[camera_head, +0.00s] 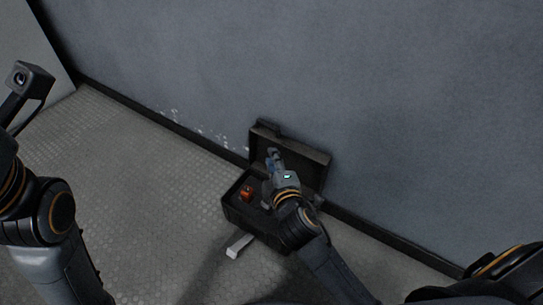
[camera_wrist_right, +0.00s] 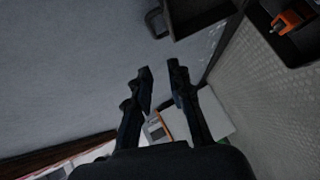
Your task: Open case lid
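The dark case (camera_head: 232,212) sits on the floor by the wall. Its lid (camera_head: 305,158) stands raised at the back, close to the wall, so the case is open. An orange object (camera_head: 246,193) lies inside; it also shows in the right wrist view (camera_wrist_right: 291,20). My right gripper (camera_head: 272,155) is over the case in front of the lid, hiding part of both. In the right wrist view its fingers (camera_wrist_right: 159,68) are apart with nothing between them. The lid's edge and handle (camera_wrist_right: 153,22) are beyond the fingertips. My left arm is at the left, its fingers out of view.
The grey wall (camera_head: 400,110) rises right behind the case. A small pale block-like piece (camera_head: 238,246) is at the case's front. The textured floor (camera_head: 150,200) to the left is clear.

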